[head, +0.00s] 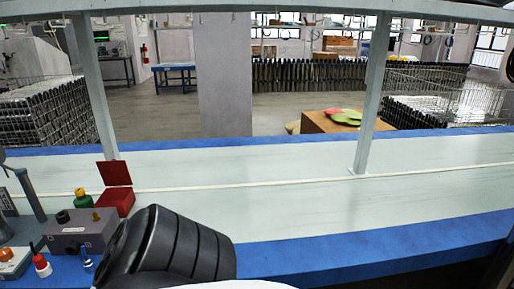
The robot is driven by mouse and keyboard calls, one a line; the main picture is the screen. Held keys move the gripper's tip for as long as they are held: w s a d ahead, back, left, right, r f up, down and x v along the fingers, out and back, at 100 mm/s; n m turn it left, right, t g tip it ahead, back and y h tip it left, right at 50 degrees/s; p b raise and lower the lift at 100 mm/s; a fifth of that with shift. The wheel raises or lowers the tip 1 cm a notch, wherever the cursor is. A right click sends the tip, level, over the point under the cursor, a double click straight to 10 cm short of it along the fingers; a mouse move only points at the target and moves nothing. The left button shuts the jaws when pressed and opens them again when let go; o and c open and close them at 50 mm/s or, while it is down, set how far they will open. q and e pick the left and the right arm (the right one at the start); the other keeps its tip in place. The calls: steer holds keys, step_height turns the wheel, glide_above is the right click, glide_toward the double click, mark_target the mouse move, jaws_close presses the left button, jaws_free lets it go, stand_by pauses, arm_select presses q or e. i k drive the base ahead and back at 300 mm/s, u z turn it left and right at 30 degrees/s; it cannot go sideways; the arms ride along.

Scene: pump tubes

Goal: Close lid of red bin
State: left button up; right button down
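The red bin (117,202) stands on the bench at the left, beside the grey control box. Its red lid (115,173) is open and stands roughly upright at the back of the bin. A large dark ribbed part, which looks like a link of my own arm, fills the bottom left foreground in front of the bin. No fingertips of my left or right gripper show in this view.
A grey box with knobs (82,231) stands left of the bin, with a green bottle with yellow cap (82,198) behind it. A red-and-white bottle (42,266) is nearer. A post (372,95) rises from the bench. The bench's middle and right are clear.

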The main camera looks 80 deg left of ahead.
mark_target(114, 172)
steer(key=u, duration=4.75)
